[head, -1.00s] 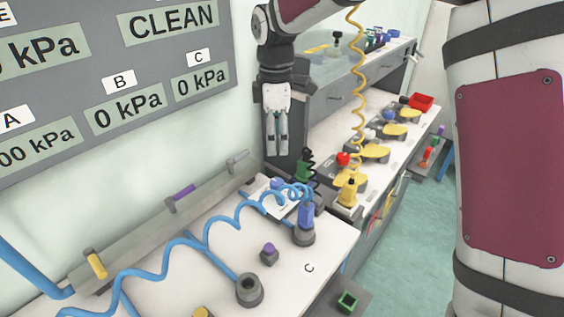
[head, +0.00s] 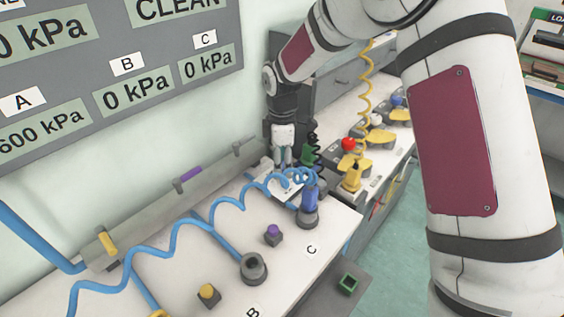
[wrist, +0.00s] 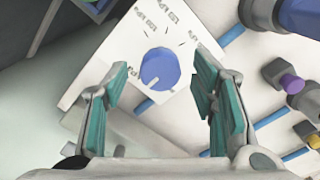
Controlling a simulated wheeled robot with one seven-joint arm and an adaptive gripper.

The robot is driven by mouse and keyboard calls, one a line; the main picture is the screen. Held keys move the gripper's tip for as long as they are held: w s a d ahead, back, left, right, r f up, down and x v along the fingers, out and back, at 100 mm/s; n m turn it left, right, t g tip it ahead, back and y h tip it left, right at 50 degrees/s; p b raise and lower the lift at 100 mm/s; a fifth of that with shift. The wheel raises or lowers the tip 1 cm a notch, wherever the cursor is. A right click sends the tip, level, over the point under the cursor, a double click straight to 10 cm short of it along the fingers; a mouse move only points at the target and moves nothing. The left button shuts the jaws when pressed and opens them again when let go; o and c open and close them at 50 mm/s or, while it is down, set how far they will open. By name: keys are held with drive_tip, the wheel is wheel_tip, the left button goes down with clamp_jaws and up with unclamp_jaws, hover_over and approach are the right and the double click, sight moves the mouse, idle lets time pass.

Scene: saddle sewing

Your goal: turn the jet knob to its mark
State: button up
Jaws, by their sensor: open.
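The jet knob (wrist: 160,68) is a round blue knob on a white dial plate (wrist: 122,50) with printed tick lines and small labels. A small pale line shows near the knob's lower edge; which label it faces I cannot tell. My gripper (wrist: 155,88) is open, its teal pads on either side of the knob in the wrist view, with clear gaps and no visible contact. In the head view my gripper (head: 282,157) points down over the far end of the white bench, by the dial plate (head: 288,190). The knob is mostly hidden there.
A blue tool (head: 310,200) with a coiled blue hose stands close right of the plate. A purple knob (head: 273,231) and a grey socket (head: 254,266) are nearer. A wall panel (head: 70,65) reads A 600 kPa, B 0, C 0. A rail (head: 175,205) runs along the wall.

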drive_tip(key=shift+f, duration=0.35)
drive_tip(key=c, duration=1.1)
drive_tip(key=shift+c, duration=0.2)
drive_tip(key=shift+m, duration=0.3)
